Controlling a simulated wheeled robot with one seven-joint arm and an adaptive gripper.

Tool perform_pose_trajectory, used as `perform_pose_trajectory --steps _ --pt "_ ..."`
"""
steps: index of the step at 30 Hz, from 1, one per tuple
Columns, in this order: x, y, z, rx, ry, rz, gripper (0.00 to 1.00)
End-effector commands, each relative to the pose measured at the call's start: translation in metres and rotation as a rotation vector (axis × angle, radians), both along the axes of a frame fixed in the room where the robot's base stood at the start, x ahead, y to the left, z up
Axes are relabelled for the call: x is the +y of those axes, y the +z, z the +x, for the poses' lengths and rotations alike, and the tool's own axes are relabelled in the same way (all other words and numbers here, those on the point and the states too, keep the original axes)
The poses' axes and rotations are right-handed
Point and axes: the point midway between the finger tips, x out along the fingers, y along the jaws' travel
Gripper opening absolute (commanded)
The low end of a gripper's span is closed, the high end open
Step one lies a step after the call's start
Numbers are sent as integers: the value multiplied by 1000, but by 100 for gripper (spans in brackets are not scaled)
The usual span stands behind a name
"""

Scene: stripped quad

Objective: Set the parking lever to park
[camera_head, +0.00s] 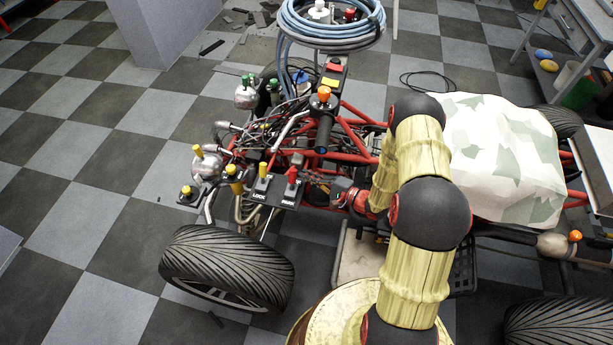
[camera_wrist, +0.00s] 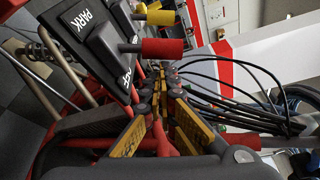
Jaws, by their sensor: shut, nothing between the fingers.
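The parking lever with a red knob (camera_head: 291,174) stands on a black panel (camera_head: 272,197) marked LOCK and PARK, at the quad's front. In the wrist view the red knob (camera_wrist: 162,48) is at upper middle, beyond my fingertips and slightly left. The panel with the word PARK (camera_wrist: 88,24) is at the upper left. My gripper (camera_head: 322,184) is just right of the red lever in the head view. In the wrist view my gripper (camera_wrist: 171,84) has its yellow-and-black fingers brought together, holding nothing. A gap shows between the fingertips and the red knob; contact is not visible.
A yellow-knobbed lever (camera_head: 263,171) stands left of the red one, with more yellow-knobbed controls farther left. Black cables (camera_wrist: 235,95) run right of my fingers. Red frame tubes (camera_head: 350,150) and a handlebar grip (camera_head: 322,135) are close behind. Open floor lies left.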

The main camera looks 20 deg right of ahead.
Motion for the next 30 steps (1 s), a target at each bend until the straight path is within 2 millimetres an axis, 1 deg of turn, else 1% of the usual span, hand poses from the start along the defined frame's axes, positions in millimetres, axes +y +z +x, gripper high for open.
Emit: perform_pose_trajectory --steps 8,20,30 --pt "1 2 -2 -42 0 -27 0" --pt "4 7 -5 -41 1 -27 0" --pt "10 12 -14 -44 1 -28 0"
